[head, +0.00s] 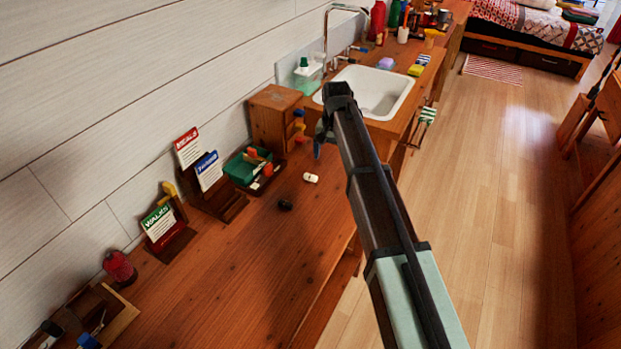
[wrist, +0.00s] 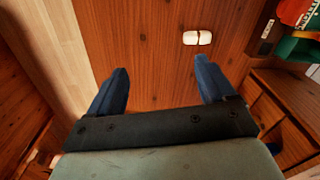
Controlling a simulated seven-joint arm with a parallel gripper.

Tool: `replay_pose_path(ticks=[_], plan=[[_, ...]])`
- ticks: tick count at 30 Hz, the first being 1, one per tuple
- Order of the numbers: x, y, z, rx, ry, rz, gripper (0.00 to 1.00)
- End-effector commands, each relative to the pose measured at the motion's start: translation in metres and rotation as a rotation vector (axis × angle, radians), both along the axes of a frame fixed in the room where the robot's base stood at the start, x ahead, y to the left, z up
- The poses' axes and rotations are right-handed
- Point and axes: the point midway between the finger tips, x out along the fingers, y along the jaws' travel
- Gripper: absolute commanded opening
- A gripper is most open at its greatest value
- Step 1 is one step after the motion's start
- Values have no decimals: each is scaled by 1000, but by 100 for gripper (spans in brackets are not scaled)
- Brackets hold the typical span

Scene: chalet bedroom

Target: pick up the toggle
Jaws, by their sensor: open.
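Two small pieces lie on the wooden counter: a white one with a dark band (head: 310,178) and a black one (head: 286,205) nearer the front. I cannot tell for sure which is the toggle. The white piece also shows in the wrist view (wrist: 197,37), just beyond the right finger and apart from it. The black piece is not seen there. My gripper (wrist: 160,76) is open, with bare wood between its blue fingers. In the head view my gripper (head: 318,148) is above the counter, in front of the sink, partly hidden by my arm.
A small wooden drawer cabinet (head: 272,118) stands beside the sink (head: 378,92). A green bin (head: 240,168) with small items and several card holders line the wall. A red figure (head: 119,268) stands near left. The counter's front middle (head: 235,270) is clear.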

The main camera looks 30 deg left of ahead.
Motion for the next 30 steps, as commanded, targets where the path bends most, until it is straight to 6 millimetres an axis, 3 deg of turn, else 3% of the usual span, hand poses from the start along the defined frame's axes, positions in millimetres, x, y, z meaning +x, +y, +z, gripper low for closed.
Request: replay_pose_path(ticks=[1,3,8,14,25,30], plan=[[0,25,11,-5,1,-26,83],[-5,46,20,-13,7,-68,83],[-14,71,32,-23,10,-126,83],[-16,74,24,-26,12,-140,83],[-16,73,-34,-27,13,-138,83],[-16,74,-51,-25,11,-138,83]])
